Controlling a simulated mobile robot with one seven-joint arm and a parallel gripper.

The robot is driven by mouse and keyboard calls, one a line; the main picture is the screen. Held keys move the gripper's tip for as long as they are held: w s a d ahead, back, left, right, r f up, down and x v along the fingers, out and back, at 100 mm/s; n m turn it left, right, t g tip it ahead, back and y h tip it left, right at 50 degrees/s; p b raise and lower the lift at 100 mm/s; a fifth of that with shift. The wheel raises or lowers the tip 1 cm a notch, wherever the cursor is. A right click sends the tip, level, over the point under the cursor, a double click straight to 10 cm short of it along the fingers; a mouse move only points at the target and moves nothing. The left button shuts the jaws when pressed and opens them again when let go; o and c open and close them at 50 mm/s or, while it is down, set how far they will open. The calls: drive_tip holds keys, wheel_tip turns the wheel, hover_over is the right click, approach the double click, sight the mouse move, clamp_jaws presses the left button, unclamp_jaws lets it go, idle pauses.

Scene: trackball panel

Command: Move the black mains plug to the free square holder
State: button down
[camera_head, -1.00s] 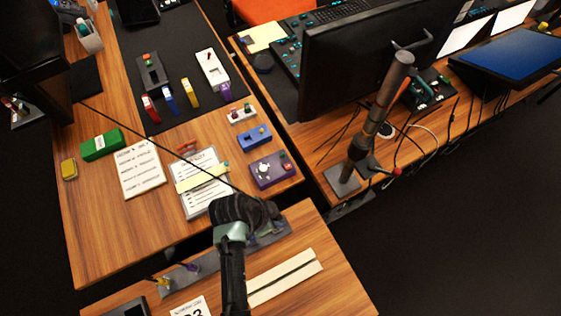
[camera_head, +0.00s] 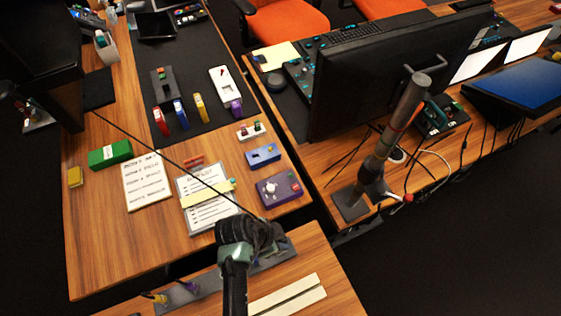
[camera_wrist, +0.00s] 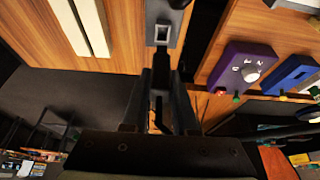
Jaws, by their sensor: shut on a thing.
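My gripper (camera_wrist: 160,82) points at the grey holder strip in the wrist view. Its fingers are close together on a thin dark thing, which fits the black mains plug, though its shape is hard to make out. The grey holder strip (camera_head: 212,285) lies along the near table in the head view. Its end also shows in the wrist view (camera_wrist: 175,14), with a pale square holder (camera_wrist: 162,34) just beyond my fingertips. A yellow plug (camera_head: 158,297) and a purple plug (camera_head: 189,287) stand at the strip's left. In the head view my arm hides the fingertips and part of the strip.
Two cream bars (camera_head: 288,295) lie beside the strip. Across a gap, the other table carries a purple box with a knob (camera_head: 279,188), a blue box (camera_head: 263,155), a clipboard (camera_head: 205,200) and a green box (camera_head: 110,153). A monitor (camera_head: 395,75) stands at the right.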

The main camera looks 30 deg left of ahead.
drive_tip(key=shift+f+b, duration=1)
drive_tip(key=shift+f, duration=0.55)
drive_tip(key=shift+f+b, duration=1)
drive_tip(key=shift+f, duration=0.4)
idle(0.5)
drive_tip(key=c, duration=0.6)
unclamp_jaws()
drive_tip(key=shift+r, duration=0.15)
drive_tip(key=v, duration=1.2)
drive_tip(key=shift+a+r, duration=0.15)
drive_tip(key=shift+r, duration=0.2)
drive_tip(key=shift+s, duration=0.1)
